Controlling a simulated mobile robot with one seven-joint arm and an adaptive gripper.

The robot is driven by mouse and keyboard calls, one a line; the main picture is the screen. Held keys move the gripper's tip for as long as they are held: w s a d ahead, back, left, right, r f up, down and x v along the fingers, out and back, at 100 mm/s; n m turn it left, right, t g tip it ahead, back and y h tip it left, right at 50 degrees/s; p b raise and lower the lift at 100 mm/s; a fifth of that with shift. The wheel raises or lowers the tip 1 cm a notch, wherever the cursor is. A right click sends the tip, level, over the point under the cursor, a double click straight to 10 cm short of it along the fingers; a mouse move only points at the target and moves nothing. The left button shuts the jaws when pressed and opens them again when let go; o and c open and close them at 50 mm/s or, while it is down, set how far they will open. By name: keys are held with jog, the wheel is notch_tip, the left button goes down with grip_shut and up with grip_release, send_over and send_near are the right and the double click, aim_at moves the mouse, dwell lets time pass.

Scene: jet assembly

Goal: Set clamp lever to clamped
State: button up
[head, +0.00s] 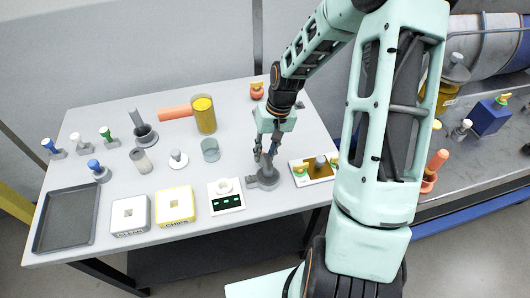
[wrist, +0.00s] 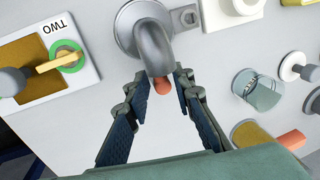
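The grey clamp (head: 265,179) stands near the front right of the table, with a round base. In the wrist view its thick grey lever (wrist: 153,45) rises from the base toward the camera and ends in an orange-red tip (wrist: 162,86). My gripper (head: 265,150) is over the clamp, pointing down. In the wrist view my gripper (wrist: 163,82) is open, with one dark finger on each side of the tip. A gap seems to show between tip and fingers, but contact is hard to tell. In the head view the gripper partly hides the lever.
A board marked TWO (wrist: 50,58) with a yellow knob (wrist: 60,62) lies beside the clamp. A white device (head: 226,195) stands left of it, and a clear cup (head: 210,150) behind. A yellow cylinder (head: 204,115) and a tray (head: 66,218) stand farther left.

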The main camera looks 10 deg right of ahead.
jog(key=shift+o, duration=0.4)
jog(key=shift+r, duration=0.1)
notch_tip(320, 180, up, 12)
jog(key=d, duration=0.2)
jog(key=shift+d+f, duration=0.15)
jog(key=shift+f, duration=0.05)
